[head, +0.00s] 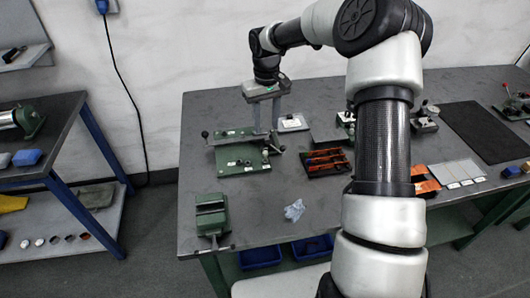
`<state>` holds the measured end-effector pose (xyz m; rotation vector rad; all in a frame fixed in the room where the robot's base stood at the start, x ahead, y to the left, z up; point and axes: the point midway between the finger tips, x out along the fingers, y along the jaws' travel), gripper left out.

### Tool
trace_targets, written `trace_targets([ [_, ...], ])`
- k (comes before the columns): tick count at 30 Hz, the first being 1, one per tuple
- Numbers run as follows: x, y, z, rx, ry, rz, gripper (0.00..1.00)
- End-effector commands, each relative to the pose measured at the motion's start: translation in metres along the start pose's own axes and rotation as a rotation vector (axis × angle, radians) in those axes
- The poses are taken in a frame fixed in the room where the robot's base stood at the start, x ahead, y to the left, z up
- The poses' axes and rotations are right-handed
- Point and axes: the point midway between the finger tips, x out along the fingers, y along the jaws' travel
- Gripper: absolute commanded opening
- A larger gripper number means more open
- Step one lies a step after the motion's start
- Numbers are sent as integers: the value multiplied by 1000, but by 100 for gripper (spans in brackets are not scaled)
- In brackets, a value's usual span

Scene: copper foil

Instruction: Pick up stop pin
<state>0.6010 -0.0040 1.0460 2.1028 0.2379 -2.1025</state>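My gripper (265,129) points down at the back of the grey workbench, over the rear edge of a green fixture plate (230,170). Its two fingers are apart, with nothing visible between them. The plate carries a bar with a dark knob at its left end, a lever at its right, and small dark parts (243,163). I cannot tell which small part is the stop pin; it is too small to make out or hidden.
Right of the plate are a white card (292,122) and a black tray (311,171) with red and orange items. A green vise (211,215) and a crumpled cloth (294,210) lie nearer. My arm hides part of the bench. A dark mat (485,132) lies right.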

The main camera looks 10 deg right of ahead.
Motion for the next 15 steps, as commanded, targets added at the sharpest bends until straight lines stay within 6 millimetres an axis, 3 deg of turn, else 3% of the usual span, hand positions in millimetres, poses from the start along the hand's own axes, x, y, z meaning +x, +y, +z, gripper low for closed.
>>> trace_targets([
  [9,67,0,1,1,-3,-2,38],
  [15,83,0,0,1,0,0,38],
])
